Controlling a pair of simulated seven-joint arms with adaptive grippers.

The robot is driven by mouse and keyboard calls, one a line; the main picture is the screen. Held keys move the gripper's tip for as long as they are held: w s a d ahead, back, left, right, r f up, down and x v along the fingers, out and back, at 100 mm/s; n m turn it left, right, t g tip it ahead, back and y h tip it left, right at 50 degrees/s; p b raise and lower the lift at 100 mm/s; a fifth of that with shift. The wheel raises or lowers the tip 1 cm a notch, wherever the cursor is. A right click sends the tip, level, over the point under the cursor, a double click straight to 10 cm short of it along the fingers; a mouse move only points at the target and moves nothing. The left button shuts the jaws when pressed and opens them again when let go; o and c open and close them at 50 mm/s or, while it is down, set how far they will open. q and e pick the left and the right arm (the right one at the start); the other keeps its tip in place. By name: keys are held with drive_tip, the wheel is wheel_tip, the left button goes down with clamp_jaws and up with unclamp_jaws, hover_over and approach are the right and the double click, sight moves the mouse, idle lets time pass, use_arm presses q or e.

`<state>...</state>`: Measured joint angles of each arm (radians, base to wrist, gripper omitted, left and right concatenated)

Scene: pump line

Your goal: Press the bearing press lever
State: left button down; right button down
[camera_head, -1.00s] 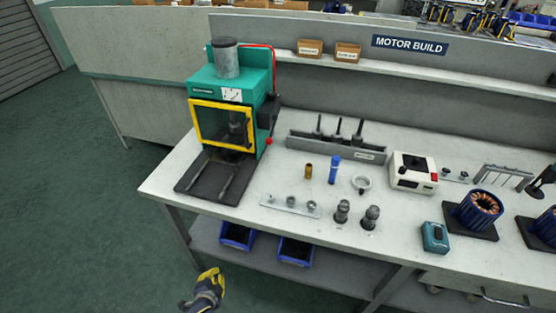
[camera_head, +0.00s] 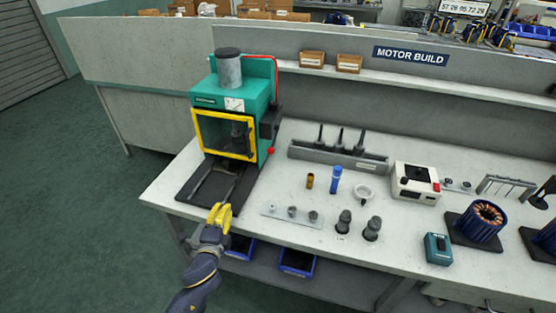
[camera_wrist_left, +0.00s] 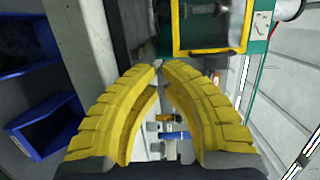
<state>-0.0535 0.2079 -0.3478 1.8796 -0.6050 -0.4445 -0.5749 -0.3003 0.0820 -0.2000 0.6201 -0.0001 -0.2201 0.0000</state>
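The bearing press (camera_head: 262,88) is a green machine with a grey cylinder on top and a yellow-framed front window. It stands at the left end of the workbench. A red knob (camera_head: 271,151), which looks like the end of its lever, sticks out low on its right side. My left gripper (camera_head: 219,210) has yellow fingers and is in front of the press's black base plate (camera_head: 193,181), near the bench's front edge. In the left wrist view its fingertips (camera_wrist_left: 160,68) meet with nothing between them. The yellow window frame (camera_wrist_left: 243,40) shows beyond them. My right gripper is out of view.
On the bench, right of the press, are a metal strip with small parts (camera_head: 292,215), a blue cylinder (camera_head: 335,180), a grey tool rack (camera_head: 330,157) and a white box (camera_head: 416,182). Blue bins (camera_head: 297,262) sit on the shelf below.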

sight(274, 140)
use_arm(q)
drive_tip(key=w+d+r+m+h, duration=0.1)
drive_tip(key=d+m, duration=0.1)
drive_tip(key=w+d+r+m+h, duration=0.1)
drive_tip(key=w+m+h, duration=0.1)
drive_tip(key=w+d+r+m+h, duration=0.1)
drive_tip(key=w+d+m, duration=0.1)
drive_tip(key=shift+w+d+r+t+h, duration=0.1)
drive_tip(key=shift+d+t+h, duration=0.2)
drive_tip(key=shift+d+h, duration=0.1)
drive_tip(key=w+d+r+m+g+h, duration=0.1)
drive_tip(key=w+d+m+g+h, duration=0.3)
drive_tip(key=d+m+h, duration=0.3)
drive_tip(key=m+g, duration=0.1)
drive_tip(key=m, duration=0.3)
drive_tip(key=shift+d+r+m+h, duration=0.35)
drive_tip(key=shift+r+m+h, duration=0.05)
drive_tip(key=x, duration=1)
drive_tip(key=a+r, duration=0.2)
drive_tip(key=a, duration=0.1)
drive_tip(key=shift+s+a, duration=0.15)
drive_tip(key=shift+a, duration=0.05)
